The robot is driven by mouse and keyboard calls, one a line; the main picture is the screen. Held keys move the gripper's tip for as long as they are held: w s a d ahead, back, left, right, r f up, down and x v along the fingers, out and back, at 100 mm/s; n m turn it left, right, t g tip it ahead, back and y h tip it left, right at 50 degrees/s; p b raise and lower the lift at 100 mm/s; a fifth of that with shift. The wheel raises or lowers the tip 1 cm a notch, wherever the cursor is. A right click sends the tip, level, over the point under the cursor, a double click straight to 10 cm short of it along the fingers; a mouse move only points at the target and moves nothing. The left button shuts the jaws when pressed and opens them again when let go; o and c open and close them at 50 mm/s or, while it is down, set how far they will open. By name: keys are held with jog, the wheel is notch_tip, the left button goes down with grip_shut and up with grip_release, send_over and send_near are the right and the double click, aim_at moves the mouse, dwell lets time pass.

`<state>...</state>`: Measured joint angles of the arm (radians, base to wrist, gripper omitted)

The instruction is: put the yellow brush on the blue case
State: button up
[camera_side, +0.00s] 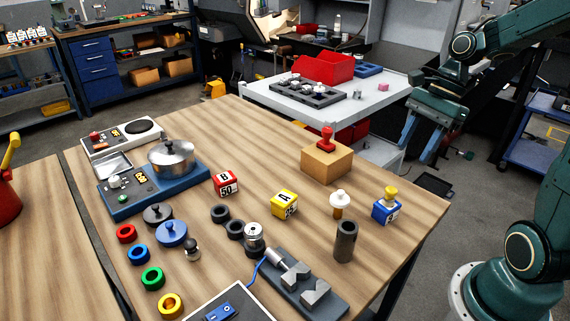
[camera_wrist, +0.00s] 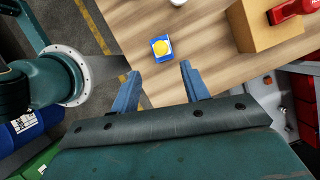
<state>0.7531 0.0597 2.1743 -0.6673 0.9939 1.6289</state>
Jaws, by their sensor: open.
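The blue case (camera_side: 384,213) is a small blue and white block near the right edge of the wooden table in the side view. A small yellow piece with a rounded top, which looks like the yellow brush (camera_side: 390,193), stands upright on it. My gripper (camera_side: 418,150) is open and empty, above and beyond the table's right edge in the side view. In the wrist view its fingers (camera_wrist: 157,76) are apart, with the case and yellow piece ahead, untouched.
A white-topped piece (camera_side: 340,199) and a dark cylinder (camera_side: 346,242) stand left of the case. A cardboard-coloured box (camera_side: 326,164) with a red stamp (camera_side: 327,138) is behind. Yellow (camera_side: 284,204) and red (camera_side: 226,184) blocks stand farther left. Bare table surrounds the case.

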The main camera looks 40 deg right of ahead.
jog(key=shift+a, duration=0.1)
jog(key=s+a+r+n+t+h, duration=0.2)
jog(key=s+a+r+n, duration=0.1)
jog(key=n, duration=0.7)
jog(key=s+a+r+n+t+h, duration=0.2)
jog(key=s+a+n, duration=0.4)
jog(key=n, duration=0.5)
jog(key=shift+a+r, duration=0.75)
jog(key=shift+r, duration=0.1)
